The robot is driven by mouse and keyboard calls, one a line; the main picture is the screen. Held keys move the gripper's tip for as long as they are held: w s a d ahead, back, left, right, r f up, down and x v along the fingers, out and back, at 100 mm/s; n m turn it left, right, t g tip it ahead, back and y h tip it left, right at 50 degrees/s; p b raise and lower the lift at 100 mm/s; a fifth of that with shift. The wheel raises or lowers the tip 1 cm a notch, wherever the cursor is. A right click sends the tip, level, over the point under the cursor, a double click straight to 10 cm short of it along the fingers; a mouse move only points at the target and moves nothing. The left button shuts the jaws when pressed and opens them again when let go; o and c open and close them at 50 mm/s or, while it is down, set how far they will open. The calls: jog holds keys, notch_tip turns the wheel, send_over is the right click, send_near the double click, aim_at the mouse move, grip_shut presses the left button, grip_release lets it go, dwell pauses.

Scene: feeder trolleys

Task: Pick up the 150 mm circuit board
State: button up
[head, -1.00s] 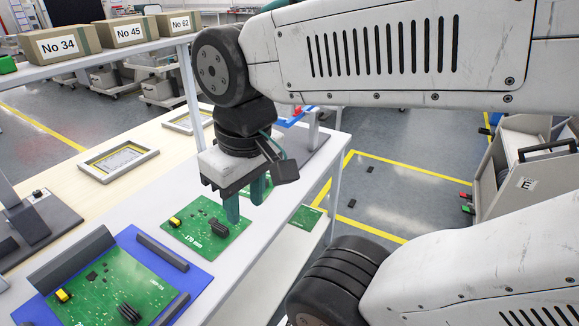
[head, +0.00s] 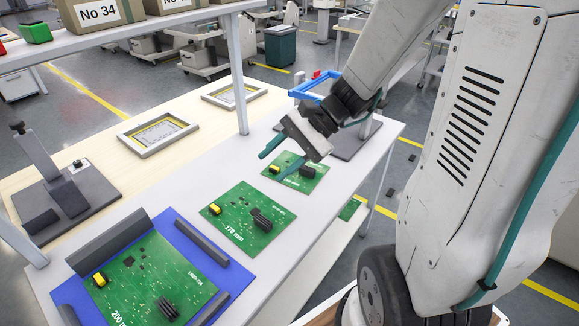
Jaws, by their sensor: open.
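A small green circuit board (head: 296,176) with a yellow part and a dark heat sink lies on the white bench at the far end of a row. Its label is not readable. A larger green board marked 170 mm (head: 243,225) lies nearer. The largest, marked 200 mm (head: 137,278), sits in a blue fixture (head: 70,293) with dark grey rails. My gripper (head: 259,179), with teal fingers, is open and empty.
Framed panels (head: 157,133) and a dark stand (head: 68,195) are on the left of the bench. A blue frame (head: 316,86) is at the far end. A shelf with numbered boxes (head: 95,12) overhangs the left. Another green board (head: 349,209) lies on a lower shelf.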

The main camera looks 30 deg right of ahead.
jog(key=w+d+f+m+t, duration=0.6)
jog(key=w+d+f+m, duration=0.1)
jog(key=d+f+m, duration=0.15)
jog(key=m+t+h, duration=0.4)
jog(key=m, duration=0.5)
send_near(308, 168)
jog(key=x, duration=0.4)
jog(key=shift+a+r, duration=0.2)
jog(key=shift+r, duration=0.05)
jog(key=shift+w+f+m+h, duration=0.25)
jog(key=shift+h, duration=0.05)
jog(key=x, duration=0.7)
grip_shut()
